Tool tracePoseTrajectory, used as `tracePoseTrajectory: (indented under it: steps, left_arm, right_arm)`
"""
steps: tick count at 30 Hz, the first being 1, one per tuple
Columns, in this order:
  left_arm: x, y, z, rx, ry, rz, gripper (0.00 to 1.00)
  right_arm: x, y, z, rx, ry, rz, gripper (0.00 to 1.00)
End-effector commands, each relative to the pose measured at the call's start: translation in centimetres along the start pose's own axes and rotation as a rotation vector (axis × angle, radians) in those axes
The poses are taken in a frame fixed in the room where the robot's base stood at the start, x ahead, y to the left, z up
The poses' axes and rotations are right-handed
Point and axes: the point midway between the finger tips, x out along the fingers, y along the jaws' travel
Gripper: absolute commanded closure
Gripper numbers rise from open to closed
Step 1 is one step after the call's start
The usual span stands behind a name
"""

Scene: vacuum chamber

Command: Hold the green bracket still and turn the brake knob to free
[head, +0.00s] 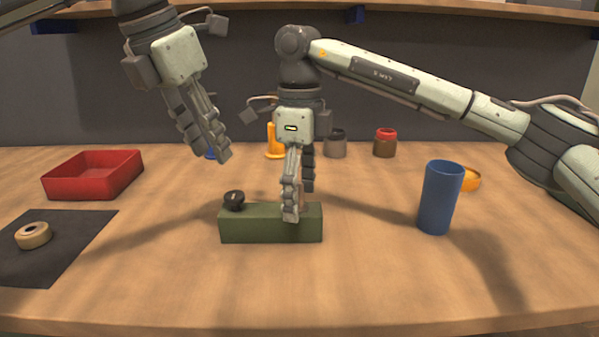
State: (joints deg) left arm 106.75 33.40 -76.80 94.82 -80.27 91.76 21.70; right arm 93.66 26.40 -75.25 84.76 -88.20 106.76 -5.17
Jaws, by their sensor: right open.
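The green bracket (250,226) is a long block lying on the wooden table at the middle. The black brake knob (234,200) sits on top at its left end. My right gripper (299,203) is open at the bracket's right half, with its near finger in front of the block and its far finger reaching down behind. Whether the fingers touch the bracket I cannot tell. My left gripper (211,157) hangs above and to the left of the knob, apart from it. Its fingers overlap in this view, so their opening is unclear.
A red tray (93,176) and a dark mat (62,262) with a tan ring (33,235) lie at left. A blue cup (439,198) stands at right, before an orange item (470,180). Jars (385,143) stand behind. The table front is clear.

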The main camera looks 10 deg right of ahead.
Motion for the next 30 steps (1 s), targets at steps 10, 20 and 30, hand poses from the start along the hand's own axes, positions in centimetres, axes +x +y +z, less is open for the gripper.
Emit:
tracePoseTrajectory:
  steps: [10, 20, 30]
  left_arm:
    - [0.0, 0.0, 0.0, 0.000, 0.000, 0.000, 0.66]
    - [0.0, 0.0, 0.0, 0.000, 0.000, 0.000, 0.66]
    - [0.0, 0.0, 0.0, 0.000, 0.000, 0.000, 0.66]
  right_arm:
    - [2.6, 0.0, 0.0, 0.000, -0.003, 0.001, 0.25]
    - [2.6, 0.0, 0.0, 0.000, -0.003, 0.001, 0.40]
    - [2.6, 0.0, 0.0, 0.000, -0.003, 0.001, 0.83]
